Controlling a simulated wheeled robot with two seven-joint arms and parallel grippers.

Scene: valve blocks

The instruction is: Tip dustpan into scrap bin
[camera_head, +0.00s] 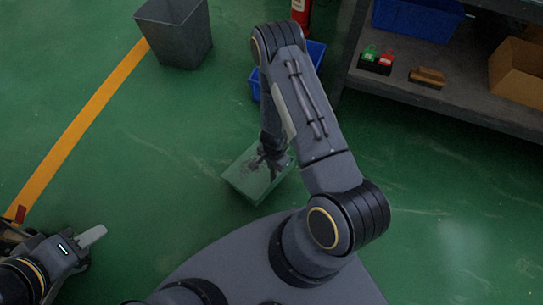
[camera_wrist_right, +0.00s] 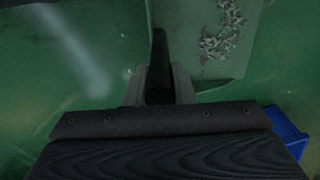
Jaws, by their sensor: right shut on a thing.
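The dustpan (camera_head: 247,184) is a greenish, shallow pan with a dark handle, below the end of my right arm in the head view. My right gripper (camera_wrist_right: 158,88) is shut on its dark handle (camera_wrist_right: 159,55). In the right wrist view the pan (camera_wrist_right: 180,38) holds grey metal shavings (camera_wrist_right: 222,35) on its right side. A dark grey, open-topped bin, likely the scrap bin (camera_head: 178,38), stands on the floor at the upper left, apart from the pan. My left gripper (camera_head: 92,236) is at the lower left; one pale finger shows, and its opening cannot be told.
A blue bin (camera_head: 317,54) stands partly behind my right arm, by a red cylinder (camera_head: 301,12). The shelf (camera_head: 440,101) at right holds green and red blocks (camera_head: 376,59), a brown block (camera_head: 427,77) and a cardboard box (camera_head: 518,75). Green floor left of the pan is clear.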

